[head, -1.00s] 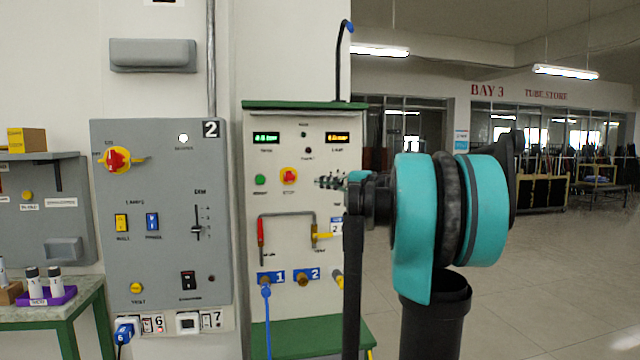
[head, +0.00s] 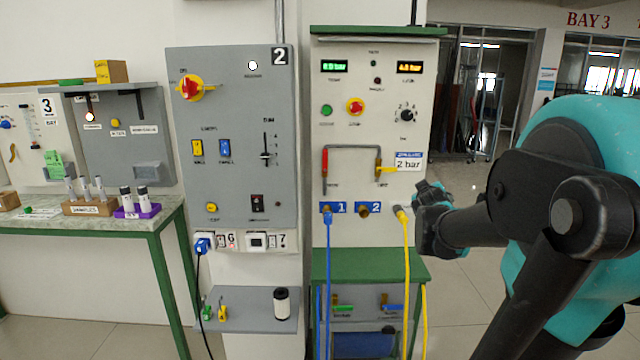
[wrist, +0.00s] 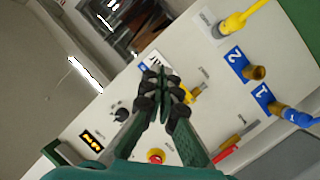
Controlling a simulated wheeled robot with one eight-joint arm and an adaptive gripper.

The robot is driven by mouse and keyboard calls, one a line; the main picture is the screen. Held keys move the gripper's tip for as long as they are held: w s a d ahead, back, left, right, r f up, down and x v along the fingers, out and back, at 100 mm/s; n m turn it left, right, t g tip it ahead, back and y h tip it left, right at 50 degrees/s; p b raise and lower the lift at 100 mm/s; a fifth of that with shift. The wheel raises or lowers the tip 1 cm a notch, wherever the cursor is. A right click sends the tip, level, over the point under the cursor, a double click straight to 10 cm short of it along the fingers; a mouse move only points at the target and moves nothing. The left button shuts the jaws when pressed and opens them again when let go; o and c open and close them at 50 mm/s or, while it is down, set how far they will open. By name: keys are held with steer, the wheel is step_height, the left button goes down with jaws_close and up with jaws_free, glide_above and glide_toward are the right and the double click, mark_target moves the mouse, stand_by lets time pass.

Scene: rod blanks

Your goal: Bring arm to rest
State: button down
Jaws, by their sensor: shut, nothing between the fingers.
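My gripper (wrist: 163,98) shows in the wrist view with its dark fingertips together and nothing held between them. It is in front of the white panel (wrist: 215,75), apart from it as far as I can tell. In the head view my gripper (head: 432,195) is small and partly hidden by my own wrist, to the right of the panel with the two green and amber displays. My teal and black arm fills the right side of the head view.
The panel has a yellow plug (head: 402,214) with a hose, a blue plug (head: 327,216) and a bent pipe. A grey panel (head: 232,150) is left of it. A table (head: 100,222) with sample racks stands at far left. Open floor lies behind my arm.

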steer(key=s+a+f+m+g+y, duration=0.1)
steer(key=s+a+f+g, duration=0.2)
steer(key=s+f, duration=0.6)
steer(key=s+a+f+m+g+y, duration=0.1)
steer(key=s+a+f+g, duration=0.3)
steer(key=s+f, duration=0.5)
steer(key=s+a+f+m+g+y, duration=0.1)
steer(key=s+a+f+g+y, duration=0.1)
steer(key=s+a+f, duration=0.3)
steer(key=s+f+g, duration=0.1)
steer(key=s+f, duration=0.3)
steer(key=f, duration=0.1)
steer(key=shift+s+a+f+m+g+y, duration=0.25)
steer(key=shift+a+f+m+g+y, duration=0.05)
steer(key=shift+a+m+g+y, duration=0.1)
steer(key=c, duration=2.2)
jaws_free()
